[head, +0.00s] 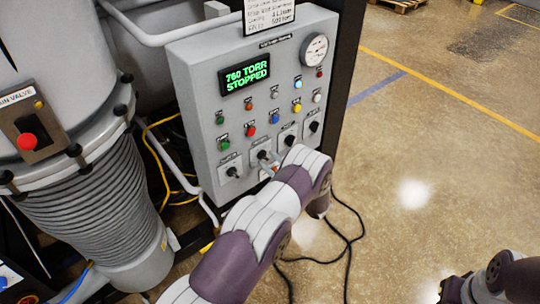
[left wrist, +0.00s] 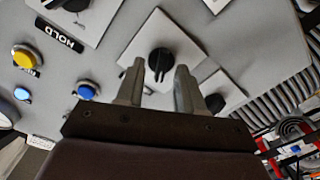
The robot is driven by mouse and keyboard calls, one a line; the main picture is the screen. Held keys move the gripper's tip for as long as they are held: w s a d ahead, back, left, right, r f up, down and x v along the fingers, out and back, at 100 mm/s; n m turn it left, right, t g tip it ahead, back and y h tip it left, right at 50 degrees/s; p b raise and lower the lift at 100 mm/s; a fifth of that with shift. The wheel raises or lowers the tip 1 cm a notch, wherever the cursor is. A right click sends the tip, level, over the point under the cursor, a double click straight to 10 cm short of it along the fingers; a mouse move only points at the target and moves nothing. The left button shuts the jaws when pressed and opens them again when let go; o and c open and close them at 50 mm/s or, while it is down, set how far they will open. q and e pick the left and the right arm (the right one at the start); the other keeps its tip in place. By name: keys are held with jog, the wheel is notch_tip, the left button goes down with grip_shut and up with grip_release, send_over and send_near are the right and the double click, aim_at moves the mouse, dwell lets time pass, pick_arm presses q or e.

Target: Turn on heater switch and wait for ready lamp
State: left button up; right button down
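The grey control panel (head: 205,70) has a green display (head: 244,75) reading "760 TORR STOPPED". Along its lower edge is a row of black rotary switches on white plates. My left gripper (head: 268,161) is at the second switch from the left (head: 262,154). In the left wrist view my left gripper (left wrist: 158,78) is open, its fingers on either side of that black knob (left wrist: 160,62); contact cannot be told. The labels are too small to tell which switch is the heater's or which lamp is the ready lamp. My right gripper's fingers are out of view.
Neighbouring knobs (head: 289,140) and (head: 232,172) sit close on both sides. Coloured buttons and lamps (head: 274,118) and a round gauge (head: 315,49) are above. A ribbed bellows (head: 85,205) with a red-knobbed valve is left.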

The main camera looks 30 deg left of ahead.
pick_arm(q)
jog(key=shift+a, duration=0.4)
jog(key=shift+w, duration=0.1)
jog(key=c, duration=0.4)
grip_shut()
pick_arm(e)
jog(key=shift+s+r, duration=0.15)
